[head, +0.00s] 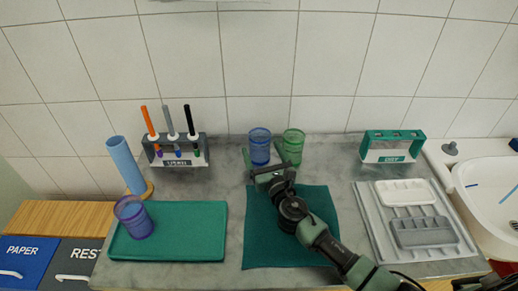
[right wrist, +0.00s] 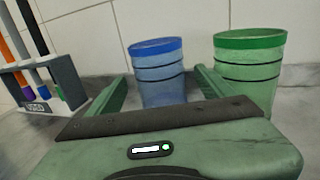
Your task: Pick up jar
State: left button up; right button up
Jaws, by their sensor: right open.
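A translucent blue jar (head: 260,148) stands upright on the grey counter near the tiled wall. A green jar (head: 293,145) stands close to its right, and a purple jar (head: 134,217) stands on the green tray at the left. My right gripper (head: 263,158) is open in front of the blue jar, one finger to each side of it. In the right wrist view the blue jar (right wrist: 160,74) shows between the fingers, with no clear contact; its lower part is hidden by the gripper. The green jar (right wrist: 249,68) is just right of the right finger. My left gripper is not in view.
A pen rack (head: 178,163) and a blue cylinder (head: 127,165) stand at the left, near the green tray (head: 210,240). A dark green mat (head: 262,240) lies under my right arm. A green-and-white rack (head: 392,157), a grey tray (head: 372,225) and a sink (head: 490,195) are at the right.

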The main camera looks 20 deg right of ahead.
aim_at(263, 152)
jog(key=shift+w, duration=1.55)
jog(key=c, duration=1.5)
